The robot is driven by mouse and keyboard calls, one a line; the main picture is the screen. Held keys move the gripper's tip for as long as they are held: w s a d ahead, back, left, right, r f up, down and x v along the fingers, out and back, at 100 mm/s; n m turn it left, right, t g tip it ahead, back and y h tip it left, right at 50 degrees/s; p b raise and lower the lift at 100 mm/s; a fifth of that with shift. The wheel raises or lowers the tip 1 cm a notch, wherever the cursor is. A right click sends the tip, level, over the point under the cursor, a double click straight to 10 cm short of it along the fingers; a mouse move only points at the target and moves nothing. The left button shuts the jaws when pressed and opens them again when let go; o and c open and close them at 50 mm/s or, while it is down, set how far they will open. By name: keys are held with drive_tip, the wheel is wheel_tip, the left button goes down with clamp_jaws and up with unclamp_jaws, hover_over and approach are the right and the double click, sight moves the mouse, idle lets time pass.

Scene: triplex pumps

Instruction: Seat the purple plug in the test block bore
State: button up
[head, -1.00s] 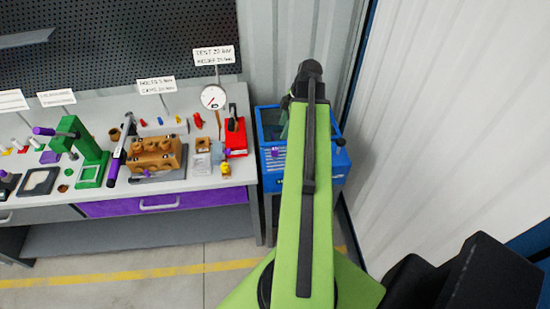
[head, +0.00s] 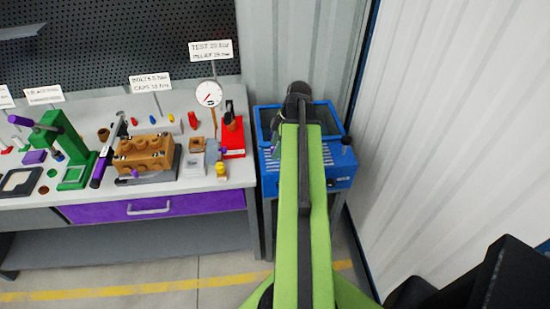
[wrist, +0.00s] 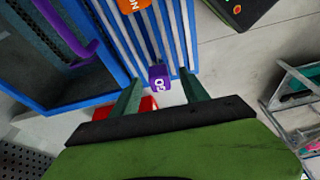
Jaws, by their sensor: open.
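The blue unit (head: 340,178) stands right of the bench. The bench (head: 235,172) holds a brown pump block (head: 145,152), a green press (head: 75,152), a gauge (head: 208,94) and a red stand (head: 233,150). A white corrugated wall (head: 450,110) rises at the right.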

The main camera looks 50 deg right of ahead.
drive_tip(key=shift+r, duration=0.1)
drive_tip(key=shift+c, duration=0.3)
clamp_jaws()
drive_tip(key=shift+r, duration=0.1)
drive_tip(key=p+v, duration=0.1)
drive_tip(key=p, duration=0.1)
drive_tip(key=p+v, duration=0.1)
drive_tip(key=v, duration=0.1)
drive_tip(key=p+v, duration=0.2)
drive_tip(key=shift+w+a+r+p, duration=0.15)
drive_tip(key=shift+a+r+p, duration=0.05)
drive_tip(key=shift+a+p, duration=0.1)
drive_tip(key=s+d+r+p, duration=0.5)
drive_tip(key=s+d, duration=0.1)
drive_tip(key=s, duration=0.3)
drive_tip(key=shift+r, duration=0.3)
